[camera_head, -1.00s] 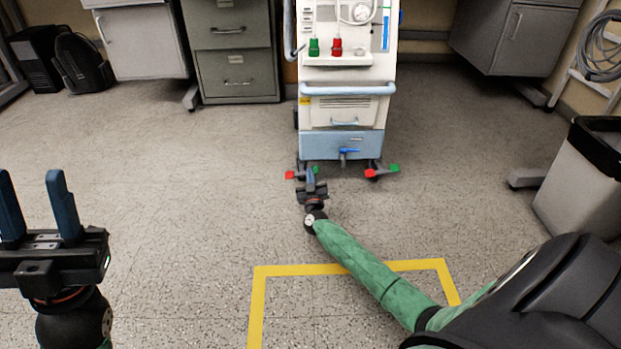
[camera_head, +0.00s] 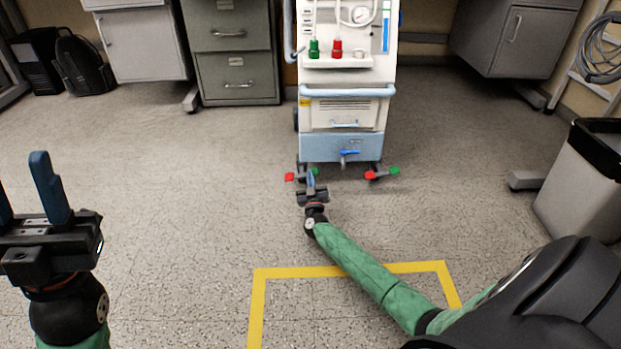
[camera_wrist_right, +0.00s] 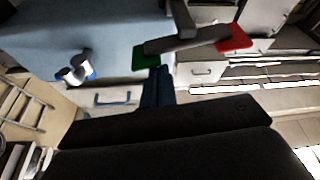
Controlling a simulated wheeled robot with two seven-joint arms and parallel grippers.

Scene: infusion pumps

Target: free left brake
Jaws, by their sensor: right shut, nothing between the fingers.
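The pump cart (camera_head: 341,148) stands ahead with two brake levers at its foot. The left brake has a red pedal (camera_head: 290,177) on its left; its green pedal is mostly hidden behind my right gripper in the head view. In the right wrist view the green pedal (camera_wrist_right: 147,58) and red pedal (camera_wrist_right: 234,38) sit at opposite ends of a dark bar. My right gripper (camera_head: 310,177) is shut and empty, its blue fingertips (camera_wrist_right: 158,72) right by the green pedal; I cannot tell if they touch. My left gripper (camera_head: 25,190) is open and empty, far from the cart.
The right brake has a red pedal (camera_head: 371,175) and a green pedal (camera_head: 395,170). Yellow tape (camera_head: 300,272) marks the floor. A bin (camera_head: 585,190) stands at right. The floor around the cart is clear.

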